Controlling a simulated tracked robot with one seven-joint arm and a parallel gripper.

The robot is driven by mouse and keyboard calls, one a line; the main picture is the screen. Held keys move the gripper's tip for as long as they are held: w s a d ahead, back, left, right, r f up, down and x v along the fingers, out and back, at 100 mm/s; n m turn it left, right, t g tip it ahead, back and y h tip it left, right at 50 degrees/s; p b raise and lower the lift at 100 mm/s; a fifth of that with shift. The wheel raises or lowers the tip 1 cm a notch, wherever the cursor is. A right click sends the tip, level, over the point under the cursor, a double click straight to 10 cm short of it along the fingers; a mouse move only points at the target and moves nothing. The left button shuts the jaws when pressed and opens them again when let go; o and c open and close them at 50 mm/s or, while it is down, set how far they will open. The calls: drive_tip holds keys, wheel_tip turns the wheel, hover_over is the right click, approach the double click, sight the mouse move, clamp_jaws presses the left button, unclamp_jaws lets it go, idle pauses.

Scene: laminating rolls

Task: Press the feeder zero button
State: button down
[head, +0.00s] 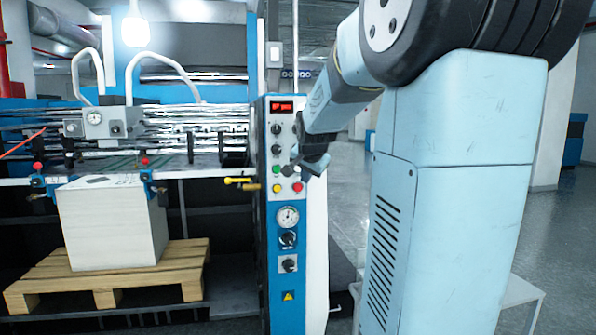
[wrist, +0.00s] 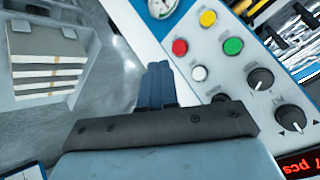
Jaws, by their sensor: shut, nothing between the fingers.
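The control panel (head: 286,215) has a red button (wrist: 180,47), a yellow button (wrist: 208,18), a green button (wrist: 233,46) and a white button (wrist: 199,73). In the head view the green button (head: 276,169), yellow button (head: 277,188) and red button (head: 297,187) show. I cannot read which one is the feeder zero button. My gripper (wrist: 157,66) is shut and empty, its fingertips pointing toward the panel beside the white and red buttons in the wrist view. In the head view my gripper (head: 295,168) is in front of the button area. I cannot tell any contact.
Black knobs (wrist: 261,79) and a red display (head: 282,107) are above the buttons; a gauge (head: 288,217) is below. A yellow handle (head: 240,181) juts out left of the panel. A paper stack (head: 110,225) stands on a pallet (head: 150,280). Open floor lies right of the panel.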

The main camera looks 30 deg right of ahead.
drive_tip(key=w+d, duration=0.2)
drive_tip(key=w, duration=0.6)
drive_tip(key=shift+d, duration=0.15)
idle(2.0)
drive_tip(key=shift+w+d, duration=0.1)
drive_tip(key=shift+w, duration=0.25)
drive_tip(key=shift+w+d, duration=0.1)
drive_tip(key=shift+w, duration=0.3)
idle(0.8)
drive_tip(key=shift+s, duration=0.2)
drive_tip(key=shift+s+a, duration=0.2)
drive_tip(key=shift+s, duration=0.4)
drive_tip(key=shift+s, duration=0.1)
drive_tip(key=shift+s+a, duration=0.25)
drive_tip(key=shift+s, duration=0.5)
drive_tip(key=shift+s+a, duration=0.2)
drive_tip(key=shift+s, duration=0.6)
drive_tip(key=shift+s+a, duration=0.25)
drive_tip(key=shift+s, duration=0.5)
